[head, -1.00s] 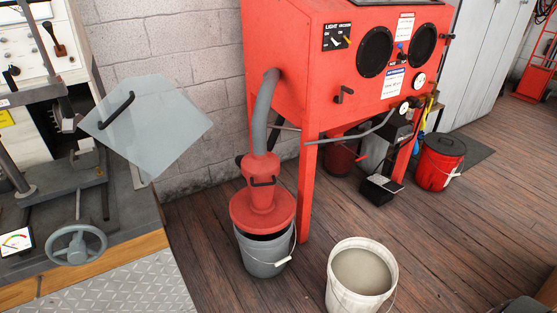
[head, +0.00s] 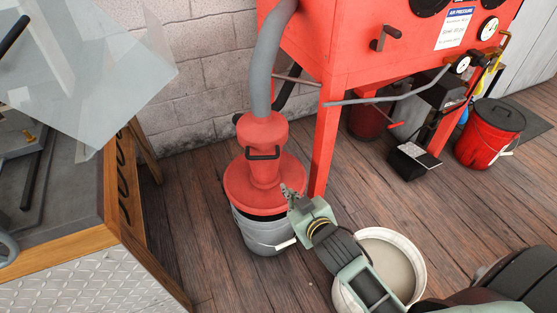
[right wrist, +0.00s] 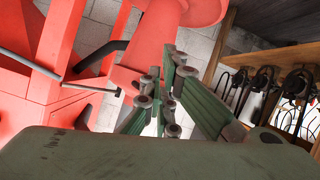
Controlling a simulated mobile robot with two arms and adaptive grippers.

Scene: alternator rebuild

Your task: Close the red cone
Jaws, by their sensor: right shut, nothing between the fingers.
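The red cone (head: 264,150) stands upright with its wide red lid-like flange (head: 245,195) over a grey bucket (head: 262,238). A dark band shows between flange and bucket at the front right; I cannot tell if it is a gap. A black handle (head: 263,154) is on the cone's front and a grey hose (head: 266,65) enters its top. My right gripper (head: 287,191) is shut and empty at the flange's right edge; contact is unclear. In the right wrist view, its fingers (right wrist: 166,75) lie in front of red parts. My left gripper is not in view.
The red blast cabinet (head: 330,40) stands behind, its leg (head: 325,150) close to the flange. A white bucket (head: 418,250) stands under my right arm. A wooden-edged bench (head: 110,215) and a clear panel (head: 90,70) are at left. A red lidded bucket (head: 485,148) stands far right.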

